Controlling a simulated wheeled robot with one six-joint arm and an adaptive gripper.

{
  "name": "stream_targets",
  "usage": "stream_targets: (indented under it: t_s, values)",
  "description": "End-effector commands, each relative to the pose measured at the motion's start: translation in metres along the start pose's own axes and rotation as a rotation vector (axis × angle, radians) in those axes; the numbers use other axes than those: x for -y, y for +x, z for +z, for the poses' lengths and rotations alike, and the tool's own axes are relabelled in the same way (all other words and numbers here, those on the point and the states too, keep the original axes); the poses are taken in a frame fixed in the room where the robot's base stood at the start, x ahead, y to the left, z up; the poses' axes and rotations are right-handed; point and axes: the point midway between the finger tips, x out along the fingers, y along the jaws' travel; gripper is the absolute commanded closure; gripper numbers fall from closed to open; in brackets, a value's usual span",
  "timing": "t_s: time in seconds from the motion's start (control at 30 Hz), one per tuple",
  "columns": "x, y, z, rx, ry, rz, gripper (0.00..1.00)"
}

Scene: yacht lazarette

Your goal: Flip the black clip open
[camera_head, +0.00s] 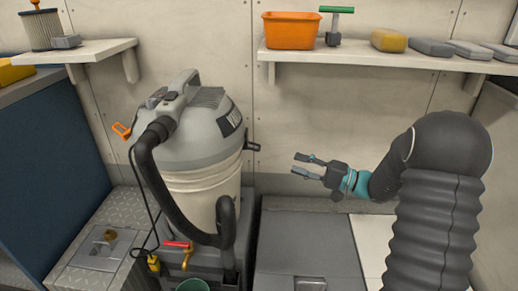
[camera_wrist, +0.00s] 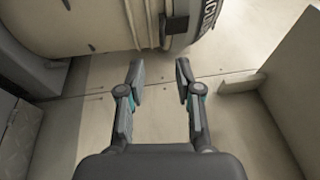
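The black clip (camera_head: 250,146) sticks out from the right side of the grey vacuum's lid (camera_head: 200,125), near the seam with the cream drum (camera_head: 205,195). In the wrist view a dark block that looks like this clip (camera_wrist: 176,24) sits at the top, against the drum, beside dark lettering. My gripper (camera_head: 301,164) is to the right of the clip and a little lower in the head view, pointing left towards the vacuum. Its two fingers are apart and empty in the wrist view (camera_wrist: 160,78). The gripper does not touch the clip.
An orange clip (camera_head: 122,130) stands out on the lid's left side. A black hose (camera_head: 165,190) loops down the front. A shelf (camera_head: 385,60) with an orange bin (camera_head: 291,30) is above my gripper. A grey hatch box (camera_head: 305,245) lies below; space between gripper and vacuum is clear.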

Motion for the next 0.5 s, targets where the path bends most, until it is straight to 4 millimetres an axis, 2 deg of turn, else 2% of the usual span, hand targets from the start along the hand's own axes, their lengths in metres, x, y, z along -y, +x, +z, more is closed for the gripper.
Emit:
stream_targets:
  t_s: [0.13,0.23,0.5]
  values:
    - [-0.002,0.000,-0.009,-0.021,-0.007,-0.032,0.66]
    - [-0.001,0.009,-0.010,-0.021,-0.008,-0.033,0.66]
    - [0.001,0.056,-0.009,-0.019,-0.006,-0.032,0.66]
